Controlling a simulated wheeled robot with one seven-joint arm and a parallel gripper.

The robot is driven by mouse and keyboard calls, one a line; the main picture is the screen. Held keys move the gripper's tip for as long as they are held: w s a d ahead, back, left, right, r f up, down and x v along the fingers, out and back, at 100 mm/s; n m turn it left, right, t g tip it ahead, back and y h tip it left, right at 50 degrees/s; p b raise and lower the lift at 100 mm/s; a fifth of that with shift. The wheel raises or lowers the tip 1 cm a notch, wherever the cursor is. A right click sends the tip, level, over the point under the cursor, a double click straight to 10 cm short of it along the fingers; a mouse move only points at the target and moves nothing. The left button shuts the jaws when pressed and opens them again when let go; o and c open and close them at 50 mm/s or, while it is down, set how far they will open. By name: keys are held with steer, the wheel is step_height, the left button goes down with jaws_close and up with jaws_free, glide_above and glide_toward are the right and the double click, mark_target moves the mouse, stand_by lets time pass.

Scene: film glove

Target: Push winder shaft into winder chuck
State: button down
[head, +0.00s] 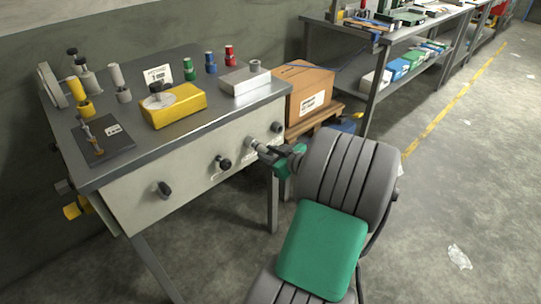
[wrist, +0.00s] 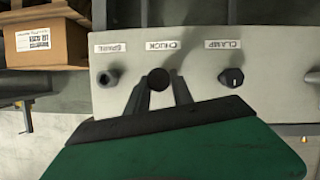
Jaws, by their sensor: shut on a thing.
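My gripper (head: 267,150) is in front of the bench's front panel, shut on the winder shaft (head: 253,143), whose pale end points at the panel. In the head view the shaft's tip appears apart from the winder chuck (head: 222,163), a dark round fitting at the middle of the panel. In the wrist view a dark round end (wrist: 158,79) shows between the fingers of my gripper (wrist: 158,92), below the upside-down CHUCK label. It covers the chuck's place, so I cannot tell there how well the two line up.
The dark clamp knob (head: 163,189) and the spare fitting (head: 277,127) flank the chuck on the panel. The bench top (head: 215,118) carries a yellow block (head: 173,106) and several small parts. A cardboard box (head: 303,88) stands right of the bench. The floor at right is mostly clear.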

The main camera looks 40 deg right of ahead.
steer(key=shift+w, duration=0.65)
steer(key=c, duration=1)
jaws_free()
steer(key=shift+c, duration=0.2)
steer(key=v, duration=0.7)
steer(key=shift+s, duration=0.35)
steer(key=shift+r, duration=0.15)
